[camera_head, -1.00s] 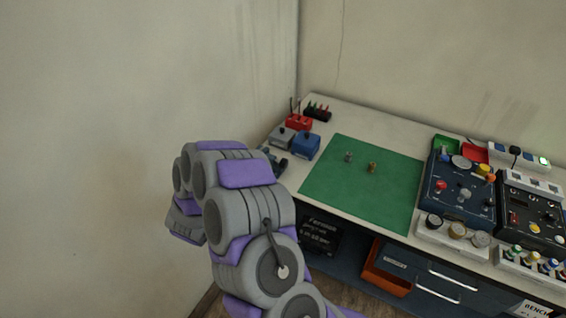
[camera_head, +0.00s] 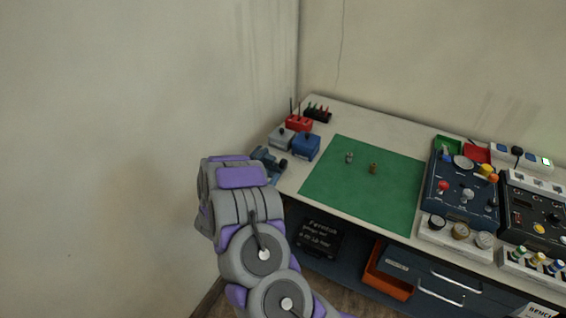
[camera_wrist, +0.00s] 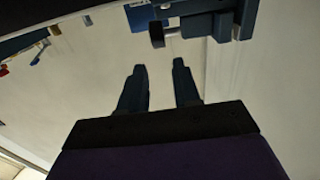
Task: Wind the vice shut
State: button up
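The vice (camera_head: 268,161) is a dark blue-grey tool at the left end of the bench, partly hidden behind my arm in the head view. My gripper (camera_wrist: 159,66) points toward the vice. Its two dark fingers are apart with nothing between them, and a gap shows between the fingertips and the vice. In the head view my arm hides the gripper. How far the jaws are open cannot be seen.
The bench (camera_head: 375,123) has a green mat (camera_head: 350,195) with two small metal fittings. A blue box (camera_head: 306,147) and a red box (camera_head: 299,123) stand close to the vice. Control panels (camera_head: 460,190) fill the right side. A plain wall is at the left.

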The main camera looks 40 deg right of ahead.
aim_at(282, 162)
jog(key=b+x, duration=0.1)
jog(key=x, duration=0.9)
jog(key=shift+d+b, duration=0.1)
jog(key=shift+b, duration=0.3)
jog(key=shift+c, duration=0.2)
jog(key=shift+r, duration=0.1)
grip_shut()
